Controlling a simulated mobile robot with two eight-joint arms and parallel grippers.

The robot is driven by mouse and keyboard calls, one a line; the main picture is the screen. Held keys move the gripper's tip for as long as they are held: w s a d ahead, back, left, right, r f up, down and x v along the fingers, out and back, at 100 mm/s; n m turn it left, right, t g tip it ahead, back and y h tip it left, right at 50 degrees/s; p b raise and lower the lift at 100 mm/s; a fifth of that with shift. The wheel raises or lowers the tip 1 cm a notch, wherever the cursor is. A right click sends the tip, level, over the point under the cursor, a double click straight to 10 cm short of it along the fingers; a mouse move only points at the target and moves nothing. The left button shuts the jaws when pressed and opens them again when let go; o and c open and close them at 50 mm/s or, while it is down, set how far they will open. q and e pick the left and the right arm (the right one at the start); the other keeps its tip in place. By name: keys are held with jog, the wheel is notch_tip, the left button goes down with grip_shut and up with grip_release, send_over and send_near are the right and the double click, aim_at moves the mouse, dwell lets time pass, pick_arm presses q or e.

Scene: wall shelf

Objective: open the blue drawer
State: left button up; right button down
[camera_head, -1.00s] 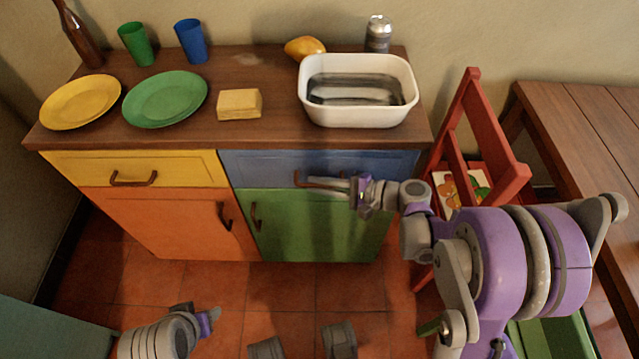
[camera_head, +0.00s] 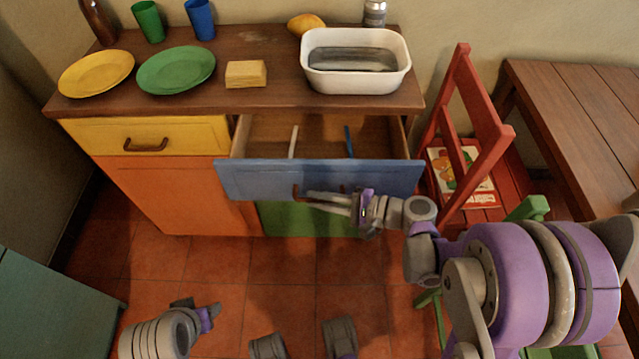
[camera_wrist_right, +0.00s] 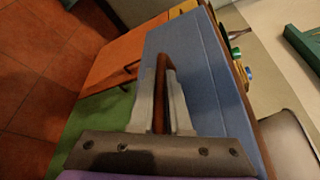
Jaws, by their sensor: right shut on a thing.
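The blue drawer (camera_head: 265,178) is pulled well out from the cabinet. Its inside shows, with a white item (camera_head: 293,142) and a blue item (camera_head: 349,141) in it. My right gripper (camera_head: 308,198) is at the drawer's front, shut on its brown handle (camera_wrist_right: 160,90); the fingers lie on both sides of the handle in the right wrist view. The blue front (camera_wrist_right: 195,85) fills the middle of that view. Most of the handle is hidden by the fingers in the head view. My left gripper (camera_head: 212,312) is low at the bottom left, away from the cabinet, its fingers hard to make out.
The yellow drawer (camera_head: 185,138) is shut. On the wooden top stand a white basin (camera_head: 355,85), plates, cups, a bottle and a yellow block (camera_head: 246,73). A red chair (camera_head: 480,125) stands close right of the open drawer. A green door (camera_head: 300,222) is below.

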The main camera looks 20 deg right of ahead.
jog(key=s+a, duration=0.2)
jog(key=s, duration=0.6)
jog(key=shift+s+a, duration=0.2)
jog(key=c, duration=0.9)
grip_release()
jog(key=shift+d, duration=0.1)
jog(key=p+v, duration=0.1)
jog(key=v, duration=0.9)
jog(key=shift+s+d+r, duration=0.15)
jog(key=shift+s+d, duration=0.05)
jog(key=shift+s, duration=0.05)
